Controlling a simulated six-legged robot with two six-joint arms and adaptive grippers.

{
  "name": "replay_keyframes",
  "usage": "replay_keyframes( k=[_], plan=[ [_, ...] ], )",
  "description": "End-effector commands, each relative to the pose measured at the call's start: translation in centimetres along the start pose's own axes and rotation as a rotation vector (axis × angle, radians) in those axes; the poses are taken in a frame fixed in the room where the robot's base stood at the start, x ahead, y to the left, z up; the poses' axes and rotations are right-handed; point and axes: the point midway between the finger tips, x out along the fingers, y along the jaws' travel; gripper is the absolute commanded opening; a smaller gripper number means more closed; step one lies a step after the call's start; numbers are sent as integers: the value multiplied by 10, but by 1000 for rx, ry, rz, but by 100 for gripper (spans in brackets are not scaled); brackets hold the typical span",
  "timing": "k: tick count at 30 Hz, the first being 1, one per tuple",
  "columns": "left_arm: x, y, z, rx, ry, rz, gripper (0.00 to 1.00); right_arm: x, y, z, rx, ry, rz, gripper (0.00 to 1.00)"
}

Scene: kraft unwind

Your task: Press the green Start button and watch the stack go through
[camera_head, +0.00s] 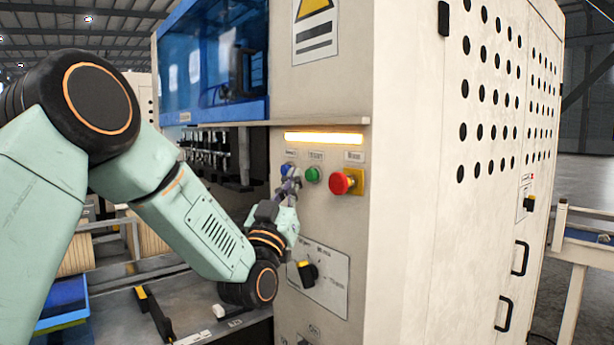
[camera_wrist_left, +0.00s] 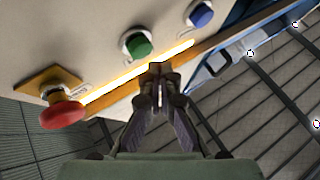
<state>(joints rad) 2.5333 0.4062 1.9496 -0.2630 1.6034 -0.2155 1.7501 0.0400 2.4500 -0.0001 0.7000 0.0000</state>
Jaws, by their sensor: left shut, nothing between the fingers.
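The green button (camera_head: 312,175) is on the beige machine's control panel, between a blue button (camera_head: 287,169) and a red mushroom button (camera_head: 341,183) on a yellow plate. My left gripper (camera_head: 290,183) is shut and empty, in front of the panel just left of the green button. In the left wrist view, the green button (camera_wrist_left: 137,45) shows just beyond and left of the closed fingertips (camera_wrist_left: 160,70). The blue button (camera_wrist_left: 200,14) is up to the right and the red one (camera_wrist_left: 62,112) down to the left. I cannot tell whether the fingertips touch the panel. My right gripper is not in view.
An amber light bar (camera_head: 323,138) glows above the buttons. A black and yellow switch (camera_head: 306,273) sits lower on the panel. Brown ribbed stacks (camera_head: 150,238) stand at the left behind my arm. A blue window (camera_head: 212,60) covers the machine's upper part.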

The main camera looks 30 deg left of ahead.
Motion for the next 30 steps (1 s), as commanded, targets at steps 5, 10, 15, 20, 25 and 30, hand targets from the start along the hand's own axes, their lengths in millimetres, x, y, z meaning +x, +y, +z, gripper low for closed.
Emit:
replay_keyframes(
  k=[5, 10, 15, 20, 25, 30],
  plan=[
    [0, 0, 0, 0, 0, 0, 0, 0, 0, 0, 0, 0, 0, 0],
    [0, 0, 0, 0, 0, 0, 0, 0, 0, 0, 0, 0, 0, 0],
    [2, 2, 2, 1, 1, 2, 0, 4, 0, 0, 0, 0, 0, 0],
    [5, 3, 4, 1, 1, 1, 0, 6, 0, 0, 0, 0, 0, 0],
    [5, 2, 4, 0, 0, 0, 0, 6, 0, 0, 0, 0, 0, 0],
    [6, 3, 4, 0, 0, 0, 0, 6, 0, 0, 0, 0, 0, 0]
  ],
)
